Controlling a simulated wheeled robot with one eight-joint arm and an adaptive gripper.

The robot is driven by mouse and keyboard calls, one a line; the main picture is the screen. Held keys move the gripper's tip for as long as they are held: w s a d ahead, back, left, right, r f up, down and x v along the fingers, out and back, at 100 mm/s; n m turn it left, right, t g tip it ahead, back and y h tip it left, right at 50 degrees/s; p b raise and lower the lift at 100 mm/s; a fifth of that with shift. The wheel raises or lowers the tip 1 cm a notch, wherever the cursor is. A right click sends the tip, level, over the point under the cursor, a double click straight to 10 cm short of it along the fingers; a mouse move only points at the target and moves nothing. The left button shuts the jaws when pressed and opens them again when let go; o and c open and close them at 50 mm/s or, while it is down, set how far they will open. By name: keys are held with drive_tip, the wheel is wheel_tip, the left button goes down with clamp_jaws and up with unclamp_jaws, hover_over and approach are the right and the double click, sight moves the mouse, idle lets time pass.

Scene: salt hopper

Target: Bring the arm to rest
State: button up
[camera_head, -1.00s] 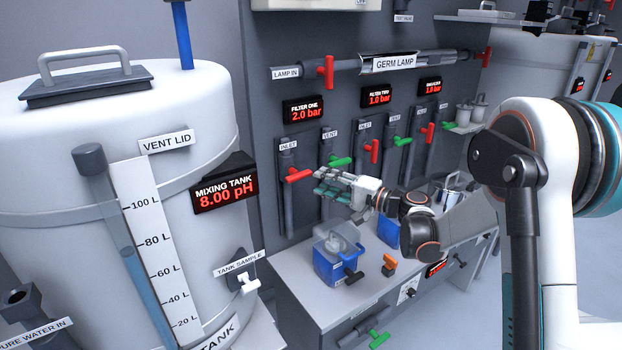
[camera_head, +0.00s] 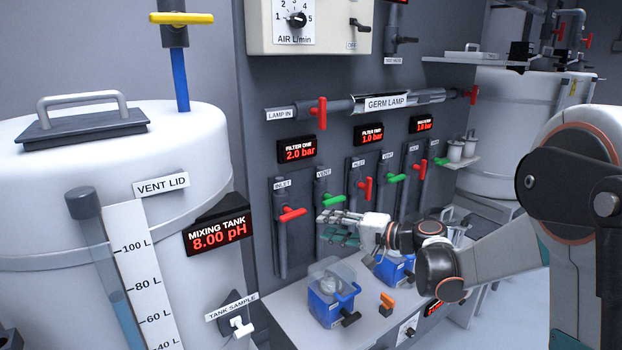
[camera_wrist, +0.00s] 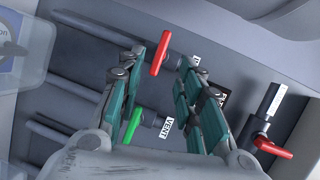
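My gripper (camera_head: 338,228) is in front of the filter panel, just right of the red filter one inlet handle (camera_head: 291,215) and below the green vent handle (camera_head: 333,199). In the wrist view its two fingers (camera_wrist: 160,65) stand apart with nothing between them that I can see being held. A red handle (camera_wrist: 161,53) shows beyond the gap between the fingers, and a green handle (camera_wrist: 132,125) with a VENT label lies lower. I cannot tell the exact distance from fingers to panel. My arm reaches in from the right side of the head view.
Below my gripper, a blue container with a clear cover (camera_head: 328,308) and an orange handle (camera_head: 386,302) are on the bench. Another blue container (camera_head: 392,270) sits behind my arm. The white mixing tank (camera_head: 60,210) fills the left, reading 8.00 pH. The germ lamp pipe (camera_head: 420,96) runs above.

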drive_tip(key=s+d+r+n+g+h, duration=0.1)
drive_tip(key=s+h, duration=0.2)
drive_tip(key=s, duration=0.6)
drive_tip(key=s+d+r+n+g+h, duration=0.15)
drive_tip(key=s+h, duration=0.25)
drive_tip(key=s, duration=0.5)
drive_tip(key=s+d+f+n+h, duration=0.1)
drive_tip(key=s+d+f+h, duration=0.1)
drive_tip(key=s+d, duration=0.3)
drive_tip(key=s+d+f+n+h, duration=0.2)
drive_tip(key=s+d+h, duration=0.2)
drive_tip(key=s, duration=0.8)
drive_tip(key=shift+d+f+t, duration=0.35)
drive_tip(key=shift+d, duration=0.35)
